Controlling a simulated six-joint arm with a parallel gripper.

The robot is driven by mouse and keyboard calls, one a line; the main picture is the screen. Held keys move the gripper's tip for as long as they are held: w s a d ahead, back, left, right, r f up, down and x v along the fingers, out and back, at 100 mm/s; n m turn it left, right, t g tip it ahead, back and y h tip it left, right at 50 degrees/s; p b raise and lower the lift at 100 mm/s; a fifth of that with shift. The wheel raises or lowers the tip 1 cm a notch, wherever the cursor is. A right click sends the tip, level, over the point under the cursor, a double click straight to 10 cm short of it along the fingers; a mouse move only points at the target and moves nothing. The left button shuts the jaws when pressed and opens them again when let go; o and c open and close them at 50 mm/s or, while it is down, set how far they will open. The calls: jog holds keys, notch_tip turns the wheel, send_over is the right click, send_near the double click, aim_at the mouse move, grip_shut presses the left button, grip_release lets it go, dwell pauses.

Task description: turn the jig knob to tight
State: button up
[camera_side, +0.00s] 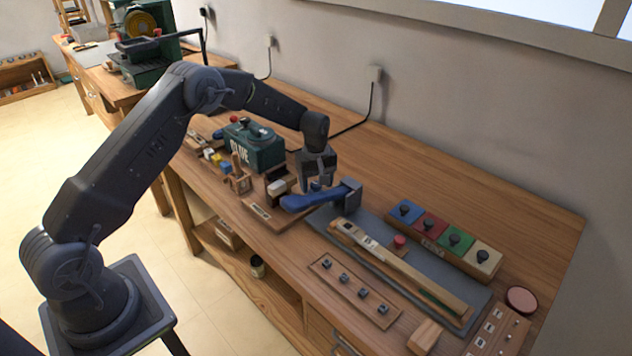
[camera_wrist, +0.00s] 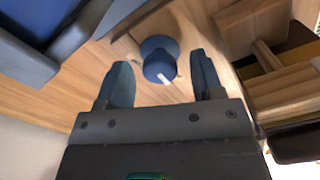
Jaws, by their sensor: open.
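A blue round knob (camera_wrist: 160,60) with a white pointer mark shows in the wrist view, with gaps on both sides to my open fingers. The mark points down and slightly right in that view. My gripper (camera_wrist: 160,75) is open and empty, and its fingertips flank the knob in the picture. In the side view my gripper (camera_side: 318,172) hangs pointing down over the bench, and a small blue part, likely the knob (camera_side: 314,186), shows just below it. I cannot tell how far the fingertips are above the knob. No tight label is readable.
A blue bar with a dark block (camera_side: 347,194) lies close beside my gripper. Wooden pieces (camera_side: 278,186) stand on its other side, with a green glue box (camera_side: 254,148) behind. A row of coloured blocks with black knobs (camera_side: 442,238) stands right.

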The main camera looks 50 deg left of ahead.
jog(key=shift+c, duration=0.2)
jog(key=c, duration=0.9)
jog(key=shift+m, duration=0.4)
jog(key=m, duration=1.2)
jog(key=shift+m, duration=0.3)
jog(key=o, duration=0.9)
